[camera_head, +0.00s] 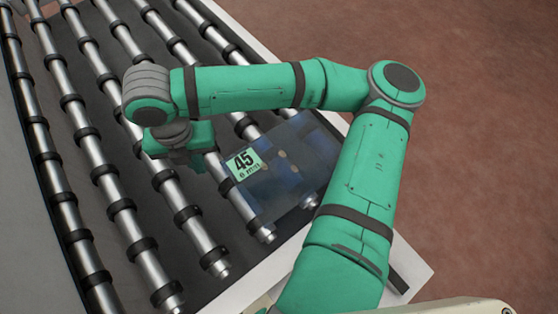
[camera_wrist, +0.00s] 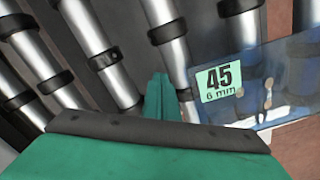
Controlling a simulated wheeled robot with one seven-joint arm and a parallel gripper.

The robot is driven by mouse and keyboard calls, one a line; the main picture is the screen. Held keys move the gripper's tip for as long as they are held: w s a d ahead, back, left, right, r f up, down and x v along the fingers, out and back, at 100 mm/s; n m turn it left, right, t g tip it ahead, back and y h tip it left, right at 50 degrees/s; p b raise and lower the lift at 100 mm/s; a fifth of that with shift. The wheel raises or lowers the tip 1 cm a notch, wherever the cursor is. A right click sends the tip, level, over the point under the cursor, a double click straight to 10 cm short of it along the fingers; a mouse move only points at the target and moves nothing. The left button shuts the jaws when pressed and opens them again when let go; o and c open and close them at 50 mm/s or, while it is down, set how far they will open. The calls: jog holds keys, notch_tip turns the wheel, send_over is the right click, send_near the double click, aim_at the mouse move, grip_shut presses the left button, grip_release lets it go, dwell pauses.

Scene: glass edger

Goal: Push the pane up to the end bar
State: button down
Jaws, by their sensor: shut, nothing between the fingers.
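The pane (camera_head: 279,181) is a bluish see-through sheet with a green label reading 45, 6 mm. It lies on the rollers at the near right part of the roller bed, partly behind my arm in the head view. In the wrist view the pane (camera_wrist: 285,85) is at the right, its label near its left edge. My gripper (camera_head: 197,163) is shut and empty, just left of the pane's labelled edge. In the wrist view the closed fingers (camera_wrist: 158,92) point at the rollers left of the label. I cannot tell whether they touch the pane. I cannot make out the end bar.
Several metal rollers (camera_head: 132,232) with black rings run across the bed, with dark gaps between them. A pale frame edge (camera_head: 425,272) borders the bed at the right. Reddish-brown floor (camera_head: 480,130) lies beyond it. The rollers left of my gripper are clear.

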notch_tip(320, 180, up, 7)
jog(key=shift+f, duration=0.2)
dwell(0.6)
dwell(0.5)
